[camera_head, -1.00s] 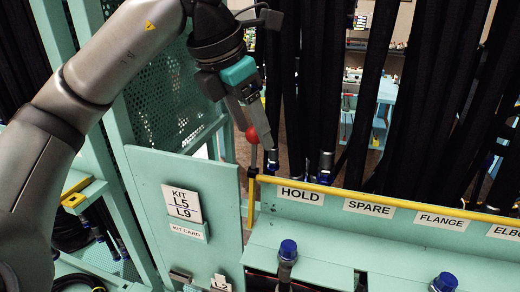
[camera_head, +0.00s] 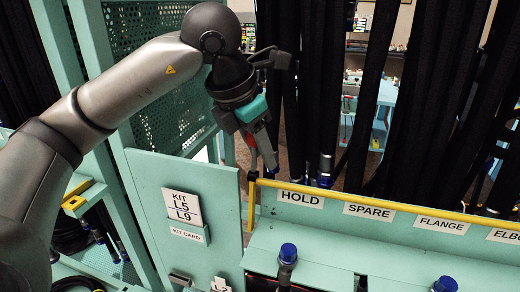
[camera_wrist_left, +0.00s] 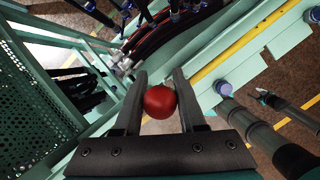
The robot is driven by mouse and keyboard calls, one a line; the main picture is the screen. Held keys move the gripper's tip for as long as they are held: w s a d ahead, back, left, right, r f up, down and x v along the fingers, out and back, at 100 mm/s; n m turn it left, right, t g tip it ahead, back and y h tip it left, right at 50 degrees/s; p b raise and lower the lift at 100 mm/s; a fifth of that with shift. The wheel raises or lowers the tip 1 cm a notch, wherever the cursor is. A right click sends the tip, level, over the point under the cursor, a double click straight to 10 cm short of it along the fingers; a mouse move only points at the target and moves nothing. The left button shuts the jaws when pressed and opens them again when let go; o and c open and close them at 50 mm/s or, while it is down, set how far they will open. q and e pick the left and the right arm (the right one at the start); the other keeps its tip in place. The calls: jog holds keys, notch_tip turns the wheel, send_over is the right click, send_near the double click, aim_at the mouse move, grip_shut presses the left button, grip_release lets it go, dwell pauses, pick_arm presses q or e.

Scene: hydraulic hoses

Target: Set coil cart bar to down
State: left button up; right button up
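The yellow bar (camera_head: 385,201) of the coil cart runs along the top edge of the cart's panel, above labels HOLD, SPARE and FLANGE. At its left end a short upright lever carries a red ball knob (camera_head: 251,138), partly hidden by my left gripper (camera_head: 265,158). In the left wrist view the red ball (camera_wrist_left: 159,102) sits between the two dark fingers of that gripper (camera_wrist_left: 160,82). The fingers stand apart on either side of the ball; firm contact on both sides cannot be seen. My right gripper is not in view.
A green panel with a KIT L5 L9 card (camera_head: 182,206) stands left of the lever. Black hoses (camera_head: 330,80) hang close behind the bar. Blue-capped fittings (camera_head: 288,252) stand on the cart in front. A perforated green panel (camera_head: 160,70) rises behind my arm.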

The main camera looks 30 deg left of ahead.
pick_arm(q)
grip_shut()
dwell(0.9)
